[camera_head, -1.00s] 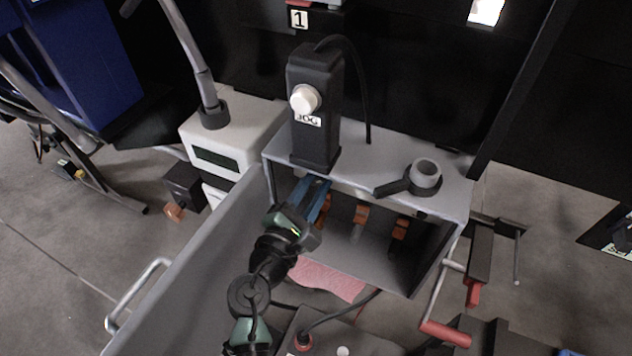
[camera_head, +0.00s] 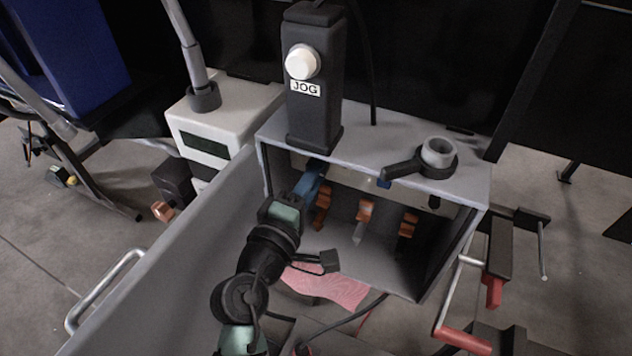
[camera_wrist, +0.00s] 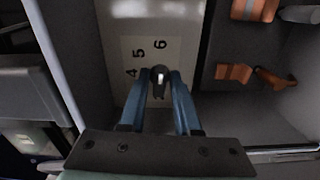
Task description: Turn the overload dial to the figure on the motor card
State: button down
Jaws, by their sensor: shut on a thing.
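The overload dial (camera_wrist: 159,72) is a small dark knob with a pale mark, on a light panel (camera_wrist: 128,53) inside the grey box. The figures 4, 5 and 6 show around it in the wrist view. My gripper (camera_wrist: 158,82) has its two blue fingers on either side of the dial and is shut on it. In the head view my gripper (camera_head: 316,170) reaches into the left side of the box, and the dial is hidden there. The pointer's exact reading is unclear. I cannot make out a motor card in either view.
The open grey box (camera_head: 371,155) carries a black JOG post (camera_head: 313,115) and a black rotary handle (camera_head: 433,160). Orange-brown blocks (camera_head: 364,212) sit inside. A pink cloth (camera_head: 340,287) lies below. A grey side wall (camera_head: 170,255) runs left of my arm; a red-handled clamp (camera_head: 464,341) is right.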

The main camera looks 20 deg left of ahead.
jog(key=shift+a+f+m+b, duration=0.1)
jog(key=shift+f+m+b, duration=0.05)
jog(key=shift+m+b, duration=1.6)
jog(key=shift+f+m+b, duration=0.15)
jog(key=shift+m+b, duration=1.05)
jog(key=shift+m, duration=0.95)
jog(key=c, duration=0.8)
grip_release()
jog(key=shift+r, duration=0.1)
jog(key=s, duration=1.3)
jog(key=shift+a, duration=0.2)
jog(key=shift+s, duration=0.1)
